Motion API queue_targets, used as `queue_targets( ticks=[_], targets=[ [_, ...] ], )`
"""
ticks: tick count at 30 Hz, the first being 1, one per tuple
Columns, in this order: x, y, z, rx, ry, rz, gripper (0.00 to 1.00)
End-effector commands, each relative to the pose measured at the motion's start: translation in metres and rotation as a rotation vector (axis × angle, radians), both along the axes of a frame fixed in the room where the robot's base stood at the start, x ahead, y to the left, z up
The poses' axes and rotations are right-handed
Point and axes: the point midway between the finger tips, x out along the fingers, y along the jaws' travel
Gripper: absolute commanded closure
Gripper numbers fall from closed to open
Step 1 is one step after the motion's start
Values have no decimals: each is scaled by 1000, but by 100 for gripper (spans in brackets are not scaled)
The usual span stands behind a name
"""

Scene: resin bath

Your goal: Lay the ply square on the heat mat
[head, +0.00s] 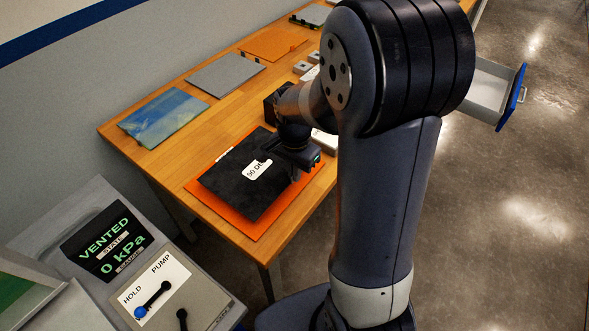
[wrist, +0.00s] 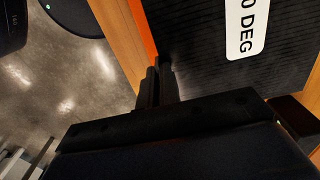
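The ply square (head: 233,186) is a dark, ribbed sheet with a white label reading 90 DEG. It lies over the orange heat mat (head: 193,188), whose rim shows around it; I cannot tell whether it touches the mat all over. My gripper (head: 299,171) is at the ply's right edge. In the wrist view, the two fingers (wrist: 156,78) are close together with the edge of the ply (wrist: 205,70) between them. A strip of the orange mat (wrist: 141,25) shows beyond the ply. My arm hides part of the table to the right.
A blue sheet (head: 163,117), a grey sheet (head: 224,74) and an orange sheet (head: 272,44) lie further back on the wooden table (head: 185,160). A control panel (head: 110,240) reading VENTED, 0 kPa stands at front left. An open drawer (head: 487,95) juts out at right.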

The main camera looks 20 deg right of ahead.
Motion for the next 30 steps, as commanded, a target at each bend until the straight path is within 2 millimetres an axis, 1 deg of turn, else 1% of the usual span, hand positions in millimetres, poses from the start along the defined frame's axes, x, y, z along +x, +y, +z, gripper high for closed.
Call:
queue_targets(
  ticks=[3, 27, 30],
  targets=[
    [0, 0, -6, 0, 0, 0, 100],
    [0, 0, -34, 0, 0, 0, 100],
    [0, 0, -35, 0, 0, 0, 100]
  ],
)
